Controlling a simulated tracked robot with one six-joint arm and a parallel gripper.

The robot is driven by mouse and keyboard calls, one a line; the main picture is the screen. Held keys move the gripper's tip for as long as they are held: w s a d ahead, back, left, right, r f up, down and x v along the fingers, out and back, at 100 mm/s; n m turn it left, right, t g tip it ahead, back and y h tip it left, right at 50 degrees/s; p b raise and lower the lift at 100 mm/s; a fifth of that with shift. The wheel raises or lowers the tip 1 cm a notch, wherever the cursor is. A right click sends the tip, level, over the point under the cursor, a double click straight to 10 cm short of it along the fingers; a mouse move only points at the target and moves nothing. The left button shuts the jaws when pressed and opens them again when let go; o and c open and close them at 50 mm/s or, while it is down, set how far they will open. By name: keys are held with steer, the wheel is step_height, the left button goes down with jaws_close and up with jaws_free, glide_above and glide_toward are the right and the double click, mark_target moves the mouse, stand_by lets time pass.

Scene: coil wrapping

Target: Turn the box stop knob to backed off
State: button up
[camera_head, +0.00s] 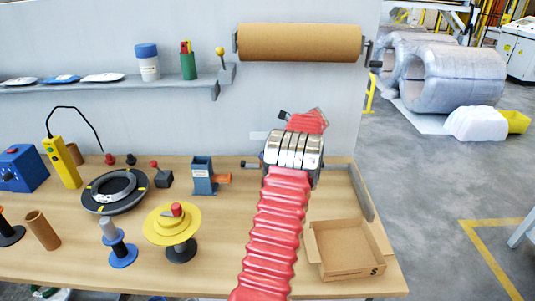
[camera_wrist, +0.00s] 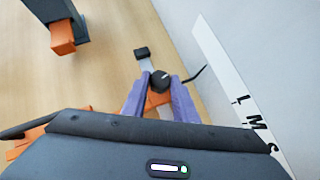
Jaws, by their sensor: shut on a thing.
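The box stop knob (camera_wrist: 161,79) is a small dark round knob with a pale pointer mark. It sits on a grey bar with a black end block (camera_wrist: 141,53). My gripper (camera_wrist: 160,84) is shut on the knob, with a purple finger on each side of it. An orange part shows below the knob between the fingers. Which setting the pointer marks is too small to tell. In the head view my red arm hides the knob and the fingers.
A white strip with letters L, M, S (camera_wrist: 231,88) is on the wall beside the knob. A blue-grey stand with an orange part (camera_head: 203,178) is left of my arm. An open cardboard box (camera_head: 376,262) lies right of it, near a grey rail (camera_head: 362,190).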

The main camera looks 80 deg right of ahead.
steer(key=shift+d+n+y, duration=0.15)
steer(key=shift+n+y, duration=0.7)
steer(key=shift+n, duration=0.25)
steer(key=shift+d+n+y, duration=0.15)
steer(key=shift+n+y, duration=0.7)
steer(key=shift+n, duration=0.25)
steer(key=o, duration=1.1)
steer(key=shift+c, duration=0.2)
steer(key=shift+w, duration=0.15)
